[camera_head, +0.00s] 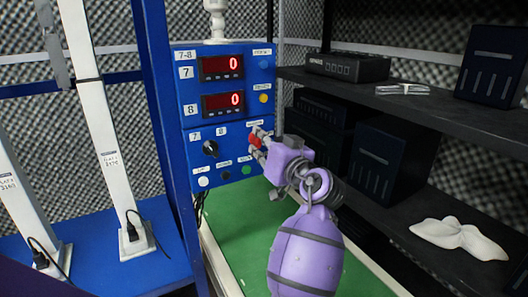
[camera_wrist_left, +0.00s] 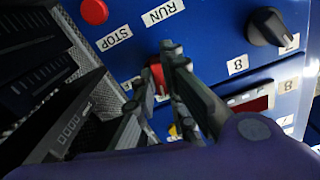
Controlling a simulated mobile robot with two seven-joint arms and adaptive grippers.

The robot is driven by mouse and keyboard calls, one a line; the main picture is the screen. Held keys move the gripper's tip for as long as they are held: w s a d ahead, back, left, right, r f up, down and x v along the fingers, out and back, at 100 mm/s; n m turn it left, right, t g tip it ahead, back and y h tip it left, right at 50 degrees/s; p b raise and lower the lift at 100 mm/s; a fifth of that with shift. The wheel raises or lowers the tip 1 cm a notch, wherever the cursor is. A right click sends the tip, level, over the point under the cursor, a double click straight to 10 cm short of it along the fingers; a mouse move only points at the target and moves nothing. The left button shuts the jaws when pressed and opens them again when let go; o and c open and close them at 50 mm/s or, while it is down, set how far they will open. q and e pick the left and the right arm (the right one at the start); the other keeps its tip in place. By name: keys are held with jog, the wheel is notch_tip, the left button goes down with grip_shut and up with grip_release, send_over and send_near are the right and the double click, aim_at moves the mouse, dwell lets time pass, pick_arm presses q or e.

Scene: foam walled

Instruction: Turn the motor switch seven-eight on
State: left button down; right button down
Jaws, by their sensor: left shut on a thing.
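The blue control panel (camera_head: 180,105), labelled 7-8, stands at the centre of the head view. The red motor switch (camera_head: 254,141) is at its lower right edge, and the fingers partly cover it. It also shows as a red piece in the left wrist view (camera_wrist_left: 156,77). My left gripper (camera_head: 260,147), with a purple body, is shut on this red switch, one finger on each side. The switch's exact position is hidden by the fingers. My right gripper is not in view.
A black knob (camera_head: 210,149) and several small round buttons share the panel. Two red displays (camera_head: 222,67) read 0. In the left wrist view, a red button (camera_wrist_left: 94,11) sits near the STOP label. Dark shelves (camera_head: 430,105) with boxes stand close on the right.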

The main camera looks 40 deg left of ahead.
pick_arm(q)
jog(key=shift+f+n+b, duration=0.1)
jog(key=shift+n+b, duration=0.85)
jog(key=shift+n, duration=0.35)
jog(key=c, duration=1.8)
grip_release()
jog(key=shift+d, duration=0.1)
jog(key=v, duration=1.1)
jog(key=shift+s+d, duration=0.2)
jog(key=shift+d, duration=0.15)
